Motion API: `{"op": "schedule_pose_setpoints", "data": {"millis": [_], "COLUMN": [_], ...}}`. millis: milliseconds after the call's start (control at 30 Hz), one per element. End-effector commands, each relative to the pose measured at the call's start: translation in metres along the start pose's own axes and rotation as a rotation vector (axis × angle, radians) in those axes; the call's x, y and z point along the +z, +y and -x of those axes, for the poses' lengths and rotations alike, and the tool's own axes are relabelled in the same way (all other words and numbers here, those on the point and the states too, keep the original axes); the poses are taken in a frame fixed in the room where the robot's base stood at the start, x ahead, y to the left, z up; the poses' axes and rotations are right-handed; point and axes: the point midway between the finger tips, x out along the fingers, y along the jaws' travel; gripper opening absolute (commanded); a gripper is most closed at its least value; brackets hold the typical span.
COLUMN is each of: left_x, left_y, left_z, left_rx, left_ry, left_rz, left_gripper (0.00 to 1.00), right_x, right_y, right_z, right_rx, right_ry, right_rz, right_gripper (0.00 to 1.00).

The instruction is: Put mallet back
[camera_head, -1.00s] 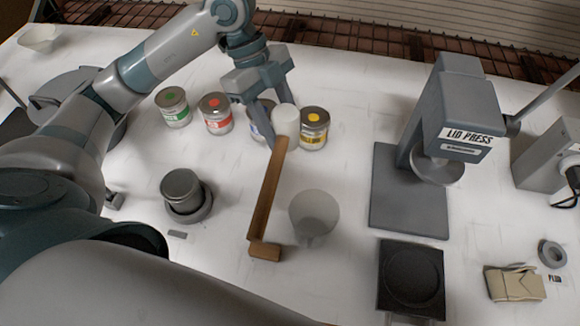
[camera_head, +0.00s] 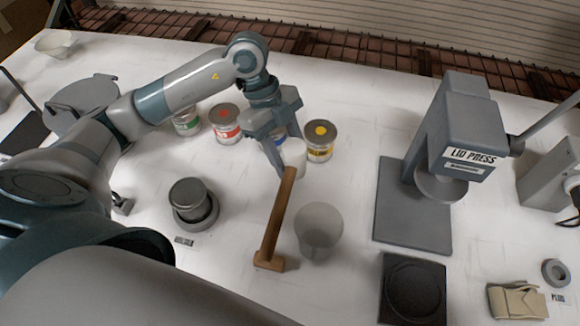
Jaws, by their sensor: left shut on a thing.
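The handle slants from there toward the front of the table. My right gripper is not in view.
A translucent cup (camera_head: 319,231) stands close right of the handle. Colorant cans, including red (camera_head: 226,124) and yellow (camera_head: 319,141), stand behind. A grey pot (camera_head: 190,198) is left. The lid press (camera_head: 470,135) and a black pad (camera_head: 412,288) are right.

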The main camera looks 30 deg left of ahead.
Motion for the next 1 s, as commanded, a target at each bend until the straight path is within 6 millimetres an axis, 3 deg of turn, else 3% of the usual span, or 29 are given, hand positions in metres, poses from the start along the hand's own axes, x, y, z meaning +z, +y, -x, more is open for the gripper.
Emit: {"op": "schedule_pose_setpoints", "data": {"millis": [400, 833, 867, 900, 1000], "left_x": [0.016, 0.018, 0.018, 0.018, 0.018], "left_y": [0.001, 0.0, 0.001, 0.001, 0.001], "left_z": [-0.036, -0.04, -0.04, -0.04, -0.04], "left_rx": [0.001, 0.001, 0.001, 0.001, 0.001], "left_ry": [0.001, 0.0, -0.001, -0.001, -0.001], "left_rz": [0.0, 0.0, 0.0, 0.0, 0.0], "left_gripper": [0.15, 0.15, 0.49, 0.58, 0.6], "right_x": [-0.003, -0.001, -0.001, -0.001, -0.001], "right_y": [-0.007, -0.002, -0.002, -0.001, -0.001], "right_z": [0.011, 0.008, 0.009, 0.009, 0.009], "right_rx": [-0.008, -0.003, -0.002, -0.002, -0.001], "right_ry": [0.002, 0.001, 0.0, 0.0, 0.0], "right_rz": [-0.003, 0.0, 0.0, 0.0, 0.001], "right_gripper": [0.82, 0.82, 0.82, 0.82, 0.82]}}
